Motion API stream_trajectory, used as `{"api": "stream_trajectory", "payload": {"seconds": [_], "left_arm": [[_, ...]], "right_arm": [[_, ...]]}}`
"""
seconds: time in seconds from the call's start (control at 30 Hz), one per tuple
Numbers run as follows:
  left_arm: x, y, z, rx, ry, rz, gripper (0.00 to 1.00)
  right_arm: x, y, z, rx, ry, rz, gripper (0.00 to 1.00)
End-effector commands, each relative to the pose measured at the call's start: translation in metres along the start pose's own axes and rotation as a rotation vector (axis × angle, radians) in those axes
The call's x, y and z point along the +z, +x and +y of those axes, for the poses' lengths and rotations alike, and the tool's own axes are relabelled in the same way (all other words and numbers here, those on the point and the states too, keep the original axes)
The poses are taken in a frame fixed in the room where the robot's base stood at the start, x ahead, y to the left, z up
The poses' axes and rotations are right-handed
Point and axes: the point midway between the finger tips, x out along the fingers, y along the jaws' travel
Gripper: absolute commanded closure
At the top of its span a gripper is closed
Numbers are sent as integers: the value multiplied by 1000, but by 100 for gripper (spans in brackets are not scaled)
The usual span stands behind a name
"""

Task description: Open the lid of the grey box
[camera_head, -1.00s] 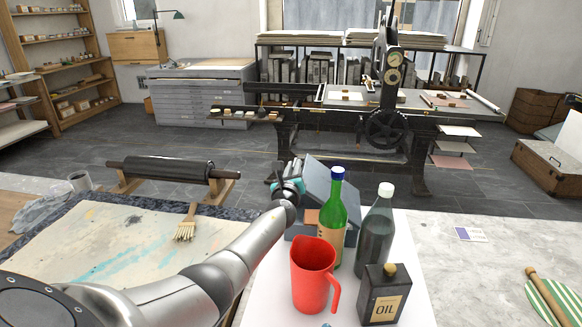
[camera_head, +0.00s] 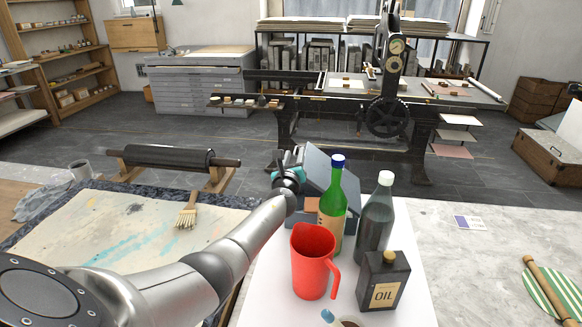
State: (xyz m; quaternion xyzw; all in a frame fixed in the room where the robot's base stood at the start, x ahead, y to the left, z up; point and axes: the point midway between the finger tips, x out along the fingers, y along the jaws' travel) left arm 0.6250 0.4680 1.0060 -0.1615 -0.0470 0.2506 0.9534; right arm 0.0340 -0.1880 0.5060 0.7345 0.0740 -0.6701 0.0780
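The grey box (camera_head: 297,217) stands at the back of the white surface, partly hidden behind a green bottle. Its blue-grey lid (camera_head: 317,167) is raised at a slant above the box. My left gripper (camera_head: 296,157) is at the lid's left edge, with teal parts by its wrist. Its fingers are small, dark and overlap the lid, so I cannot tell whether they touch it or are open or shut. My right gripper is not in view.
In front of the box stand the green bottle (camera_head: 331,212), a dark glass bottle (camera_head: 375,222), a red jug (camera_head: 312,262) and an oil can (camera_head: 383,281). A brush (camera_head: 187,212) and a roller (camera_head: 168,157) lie to the left. The right-hand tabletop is mostly clear.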

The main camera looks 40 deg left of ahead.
Motion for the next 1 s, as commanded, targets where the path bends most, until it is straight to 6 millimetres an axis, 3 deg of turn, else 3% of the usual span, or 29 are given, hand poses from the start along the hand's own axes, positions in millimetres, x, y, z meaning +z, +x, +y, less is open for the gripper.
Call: {"api": "stream_trajectory", "payload": {"seconds": [0.4, 1.0], "left_arm": [[3, -50, -1, -1, 0, 3, 60], [0, -138, 0, -1, 0, 1, 60]], "right_arm": [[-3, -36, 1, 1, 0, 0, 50], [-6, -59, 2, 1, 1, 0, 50]]}}
